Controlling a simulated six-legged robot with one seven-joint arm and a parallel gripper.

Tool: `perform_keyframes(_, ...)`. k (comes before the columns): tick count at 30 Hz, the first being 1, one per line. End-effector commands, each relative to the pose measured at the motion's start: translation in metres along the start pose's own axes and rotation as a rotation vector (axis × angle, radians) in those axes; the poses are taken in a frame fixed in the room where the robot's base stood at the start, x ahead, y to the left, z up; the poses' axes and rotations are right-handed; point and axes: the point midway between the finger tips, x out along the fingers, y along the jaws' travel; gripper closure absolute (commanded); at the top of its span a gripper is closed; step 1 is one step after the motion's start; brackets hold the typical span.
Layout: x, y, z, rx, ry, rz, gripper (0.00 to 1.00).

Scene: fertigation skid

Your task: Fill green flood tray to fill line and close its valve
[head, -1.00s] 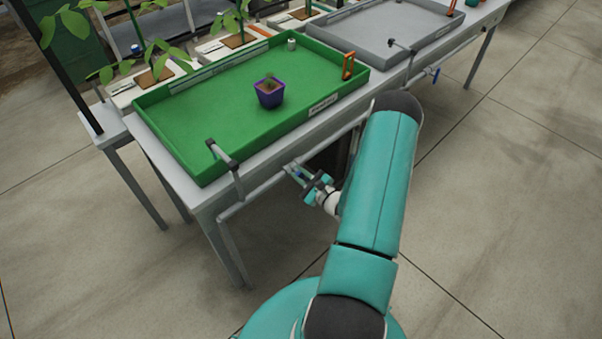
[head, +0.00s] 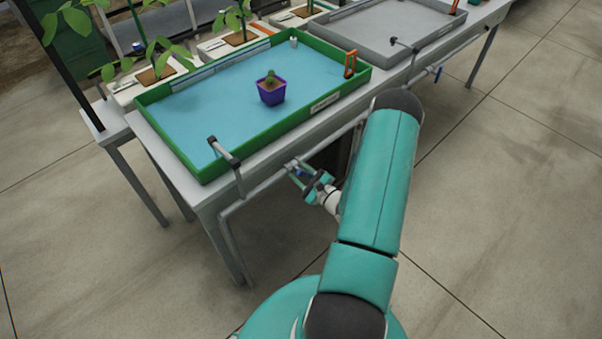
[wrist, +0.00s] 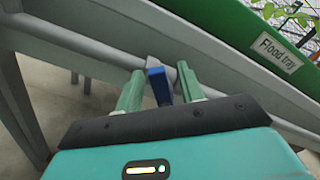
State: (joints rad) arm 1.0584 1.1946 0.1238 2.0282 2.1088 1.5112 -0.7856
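The green flood tray (head: 172,158) stands on the bench with a sheet of blue water (head: 215,105) covering its floor. A pale strip (head: 222,66) runs along its inner back wall; I cannot tell the water level against a fill line. The tray also shows in the wrist view (wrist: 205,22), with its "Flood tray" label. Its blue valve handle (wrist: 158,86) is on the pipe under the tray's front edge. My gripper (wrist: 158,88) is open, with one finger on each side of the handle and small gaps visible.
A purple pot (head: 271,94) with a small plant stands in the water. A black-tipped spout (head: 225,152) reaches over the near left rim. The floor in front is clear.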

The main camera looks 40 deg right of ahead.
Motion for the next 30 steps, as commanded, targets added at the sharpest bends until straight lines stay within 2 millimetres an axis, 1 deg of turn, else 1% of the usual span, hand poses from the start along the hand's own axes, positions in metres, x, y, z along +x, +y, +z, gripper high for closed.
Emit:
perform_keyframes(5,-0.003,0.0,0.0,0.0,0.0,0.0,0.62)
perform_keyframes(8,-0.014,-0.001,-0.001,-0.001,0.003,-0.002,0.62)
perform_keyframes(11,-0.031,-0.001,-0.001,0.001,0.003,-0.001,0.62)
perform_keyframes(21,-0.106,0.0,-0.001,0.001,0.004,-0.001,0.62)
perform_keyframes(25,-0.126,0.0,-0.001,0.0,0.002,0.0,0.62)
perform_keyframes(27,-0.133,0.0,-0.001,0.0,0.002,-0.001,0.62)
perform_keyframes(30,-0.138,0.0,0.0,0.0,0.0,0.0,0.62)
